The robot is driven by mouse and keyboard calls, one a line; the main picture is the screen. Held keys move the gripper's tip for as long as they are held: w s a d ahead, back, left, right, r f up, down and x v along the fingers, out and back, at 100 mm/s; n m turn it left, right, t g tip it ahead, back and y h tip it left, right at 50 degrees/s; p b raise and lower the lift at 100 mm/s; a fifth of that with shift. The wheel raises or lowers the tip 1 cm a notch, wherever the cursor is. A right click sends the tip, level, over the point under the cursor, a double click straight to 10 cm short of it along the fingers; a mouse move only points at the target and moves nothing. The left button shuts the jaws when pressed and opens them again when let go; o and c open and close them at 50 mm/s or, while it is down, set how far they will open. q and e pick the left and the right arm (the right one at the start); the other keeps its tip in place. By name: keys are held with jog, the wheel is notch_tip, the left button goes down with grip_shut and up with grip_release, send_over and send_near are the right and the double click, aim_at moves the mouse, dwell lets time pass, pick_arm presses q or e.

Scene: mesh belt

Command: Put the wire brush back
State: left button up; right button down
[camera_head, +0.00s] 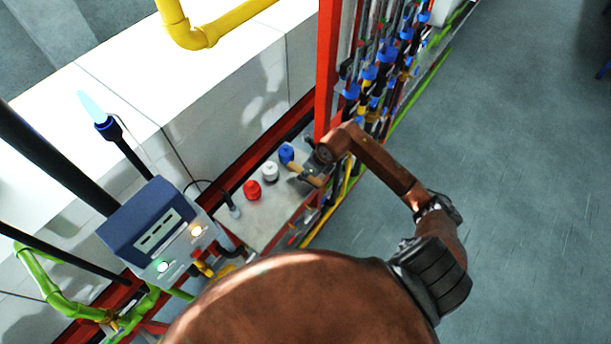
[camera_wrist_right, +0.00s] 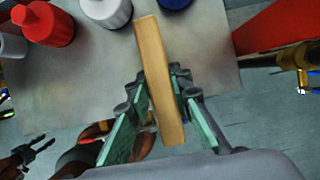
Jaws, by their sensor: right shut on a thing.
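The wire brush shows as a light wooden bar (camera_wrist_right: 158,65) in the right wrist view; I cannot see bristles. My right gripper (camera_wrist_right: 154,95) is shut on it, with green-padded fingers on both sides. In the head view my right gripper (camera_head: 314,170) is over the right end of a grey shelf (camera_head: 283,213), and the wooden bar (camera_head: 303,175) sticks out toward the bottles. I cannot tell whether the bar touches the shelf. A small dark claw (camera_wrist_right: 38,148) at the lower left of the wrist view looks like my left gripper; its jaws are too small to judge.
Red (camera_head: 252,190), white (camera_head: 270,171) and blue (camera_head: 287,154) bottles stand on the shelf near the bar. A red post (camera_head: 328,70) rises behind the gripper, beside a rack of blue-fitted pipes (camera_head: 384,55). A blue-topped control box (camera_head: 150,225) stands left. Open floor lies right.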

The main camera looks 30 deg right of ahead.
notch_tip(320, 180, down, 3)
jog(key=shift+w+d+r+p, duration=0.1)
jog(key=shift+w+d+p, duration=0.05)
jog(key=shift+p, duration=0.7)
jog(key=shift+f, duration=0.45)
jog(key=c, duration=1.7)
grip_release()
jog(key=shift+c, duration=0.2)
jog(key=b+v, duration=0.3)
jog(key=v, duration=0.7)
jog(key=shift+d+r, duration=0.1)
jog(key=shift+r, duration=0.25)
jog(key=shift+s+r, duration=0.3)
jog(key=shift+r, duration=0.3)
